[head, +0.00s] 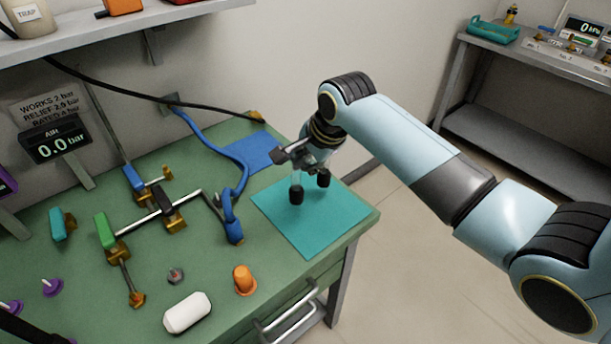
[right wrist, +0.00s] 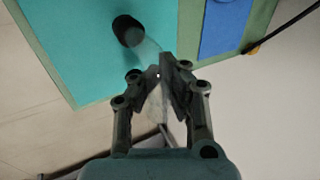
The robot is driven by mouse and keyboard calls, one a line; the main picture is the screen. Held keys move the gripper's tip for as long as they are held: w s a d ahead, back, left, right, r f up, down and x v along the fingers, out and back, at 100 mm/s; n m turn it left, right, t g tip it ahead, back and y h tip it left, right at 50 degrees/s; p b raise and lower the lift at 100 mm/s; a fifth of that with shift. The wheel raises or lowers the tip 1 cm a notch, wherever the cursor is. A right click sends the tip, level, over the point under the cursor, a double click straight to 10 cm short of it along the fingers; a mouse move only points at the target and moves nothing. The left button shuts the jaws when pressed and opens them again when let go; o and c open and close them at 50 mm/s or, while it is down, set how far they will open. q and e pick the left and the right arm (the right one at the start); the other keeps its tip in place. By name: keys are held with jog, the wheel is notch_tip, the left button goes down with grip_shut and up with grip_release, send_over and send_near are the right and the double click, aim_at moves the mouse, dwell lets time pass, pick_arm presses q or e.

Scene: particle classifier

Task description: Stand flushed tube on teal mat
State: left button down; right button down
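The tube, with a clear body and a black end (head: 297,195), is over the teal mat (head: 310,235) in the head view. It looks nearly upright, black end down; whether that end touches the mat I cannot tell. My right gripper (head: 298,160) is at its upper part. In the right wrist view the black end (right wrist: 128,30) shows against the teal mat (right wrist: 75,40), and the clear body runs to the closed-in fingertips of my right gripper (right wrist: 163,72). A second dark piece beside the tube in the head view is unclear. My left gripper is not in view.
A blue mat (head: 248,152) lies behind the teal one. A blue hose (head: 215,148) and valve pipework (head: 160,212) stand to the left. An orange stopper (head: 244,280) and a white capsule-shaped piece (head: 187,312) are near the front. The teal mat's front part is clear.

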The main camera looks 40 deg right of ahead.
notch_tip(320, 180, down, 4)
jog(key=shift+f, duration=0.1)
dwell(0.4)
jog(key=c, duration=1.5)
grip_release()
jog(key=shift+o, duration=0.2)
jog(key=p+v, duration=0.1)
jog(key=v, duration=1.1)
